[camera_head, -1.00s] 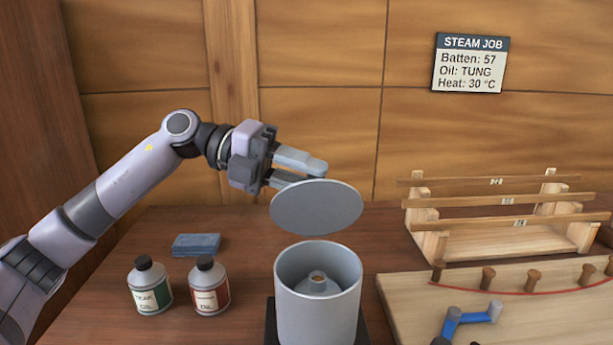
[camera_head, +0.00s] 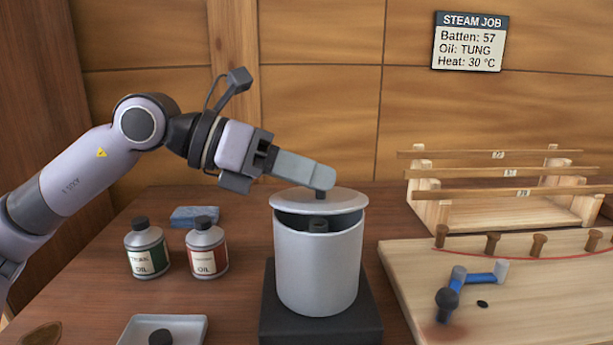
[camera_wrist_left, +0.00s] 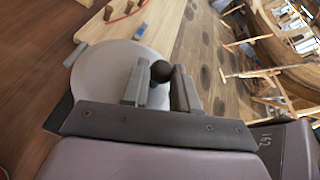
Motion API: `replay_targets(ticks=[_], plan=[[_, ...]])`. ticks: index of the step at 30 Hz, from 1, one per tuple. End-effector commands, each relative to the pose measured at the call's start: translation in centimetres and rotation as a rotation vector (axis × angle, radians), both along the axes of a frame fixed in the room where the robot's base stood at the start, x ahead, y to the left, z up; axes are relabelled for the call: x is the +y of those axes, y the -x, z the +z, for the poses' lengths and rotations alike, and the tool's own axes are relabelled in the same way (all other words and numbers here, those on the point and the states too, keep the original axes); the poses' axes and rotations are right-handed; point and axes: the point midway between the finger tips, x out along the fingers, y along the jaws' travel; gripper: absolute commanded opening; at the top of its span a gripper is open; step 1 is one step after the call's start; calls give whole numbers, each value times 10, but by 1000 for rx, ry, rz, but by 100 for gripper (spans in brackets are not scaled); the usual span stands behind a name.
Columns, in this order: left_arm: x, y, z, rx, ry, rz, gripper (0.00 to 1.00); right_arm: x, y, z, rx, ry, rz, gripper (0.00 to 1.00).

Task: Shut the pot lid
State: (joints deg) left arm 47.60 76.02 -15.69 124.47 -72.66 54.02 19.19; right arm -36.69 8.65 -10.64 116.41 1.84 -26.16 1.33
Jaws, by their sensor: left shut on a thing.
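The grey pot (camera_head: 318,265) stands upright on a dark square base. Its round lid (camera_head: 290,200) is close above the rim. A dark gap shows under the lid's front edge, with the neck of a vessel inside the pot visible through it. My left gripper (camera_head: 322,184) is shut on the small dark knob on top of the lid. In the left wrist view, the knob (camera_wrist_left: 160,71) is between the fingers and the lid (camera_wrist_left: 103,68) spreads out beyond them. My right gripper is in neither view.
Two oil bottles, one green-labelled (camera_head: 147,252) and one red-labelled (camera_head: 207,250), stand left of the pot. A blue block (camera_head: 196,216) lies behind them. A shallow tray (camera_head: 190,328) is at front left. A pegged board (camera_head: 405,268) and batten rack (camera_head: 500,206) are at right.

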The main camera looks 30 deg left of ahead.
Motion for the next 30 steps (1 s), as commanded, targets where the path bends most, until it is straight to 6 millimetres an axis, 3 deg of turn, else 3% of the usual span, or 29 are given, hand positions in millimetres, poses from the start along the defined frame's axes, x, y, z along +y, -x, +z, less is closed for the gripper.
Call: replay_targets(ticks=[3,12,29,30], plan=[[-3,4,-12,-63,-46,-2,0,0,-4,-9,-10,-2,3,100],[-6,8,-20,-158,-118,1,0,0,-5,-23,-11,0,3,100],[-7,9,-22,-178,-137,-1,0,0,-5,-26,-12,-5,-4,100],[-7,9,-22,-178,-137,-2,35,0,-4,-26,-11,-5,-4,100]])
